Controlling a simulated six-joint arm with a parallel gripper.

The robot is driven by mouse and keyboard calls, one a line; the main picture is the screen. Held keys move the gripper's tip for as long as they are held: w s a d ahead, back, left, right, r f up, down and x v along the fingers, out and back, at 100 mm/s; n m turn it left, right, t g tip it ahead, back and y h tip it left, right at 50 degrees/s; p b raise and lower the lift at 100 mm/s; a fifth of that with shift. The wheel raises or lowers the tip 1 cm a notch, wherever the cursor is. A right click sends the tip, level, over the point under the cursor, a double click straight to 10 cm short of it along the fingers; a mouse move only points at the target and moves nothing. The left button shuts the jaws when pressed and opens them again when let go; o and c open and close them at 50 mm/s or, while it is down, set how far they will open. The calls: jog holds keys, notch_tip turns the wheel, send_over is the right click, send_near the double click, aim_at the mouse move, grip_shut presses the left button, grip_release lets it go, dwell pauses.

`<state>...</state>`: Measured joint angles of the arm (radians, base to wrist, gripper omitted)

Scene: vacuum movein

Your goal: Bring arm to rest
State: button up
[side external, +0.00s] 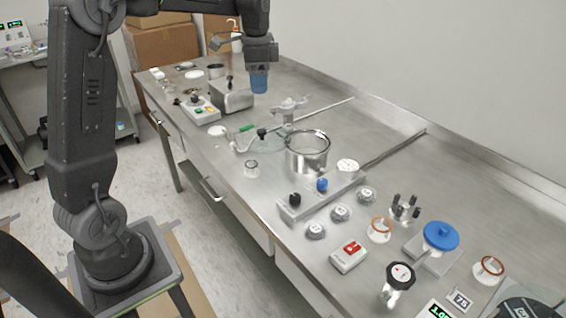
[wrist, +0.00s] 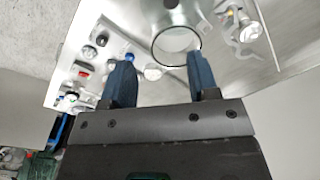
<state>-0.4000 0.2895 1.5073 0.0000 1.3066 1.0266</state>
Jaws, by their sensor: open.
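My gripper (side external: 259,82) hangs above the far part of the steel bench in the side view, with its blue fingers pointing down. In the wrist view the two blue fingers of my gripper (wrist: 162,77) stand apart with nothing between them. The steel bench (side external: 335,105) lies below, and the fingers are clear of its surface. My arm rises from its base at the left and bends over toward the bench.
A steel pot (side external: 307,155) stands mid-bench, also seen in the wrist view (wrist: 177,41). A metal box (side external: 232,95) and a button box (side external: 201,112) stand farther back. Near are a valve block (side external: 310,200), a red-switch box (side external: 349,256) and a blue-capped part (side external: 441,236). A wall runs behind.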

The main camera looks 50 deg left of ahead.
jog(key=s+d+n+t, duration=0.2)
jog(key=s+d+n, duration=0.1)
jog(key=s+d, duration=0.6)
jog(key=s+d+f+n+t, duration=0.1)
jog(key=s+d+n+t, duration=0.2)
jog(key=s+d, duration=0.5)
jog(key=s+n, duration=0.1)
jog(key=s, duration=0.4)
jog(key=shift+s+d, duration=0.2)
jog(key=shift+d, duration=0.15)
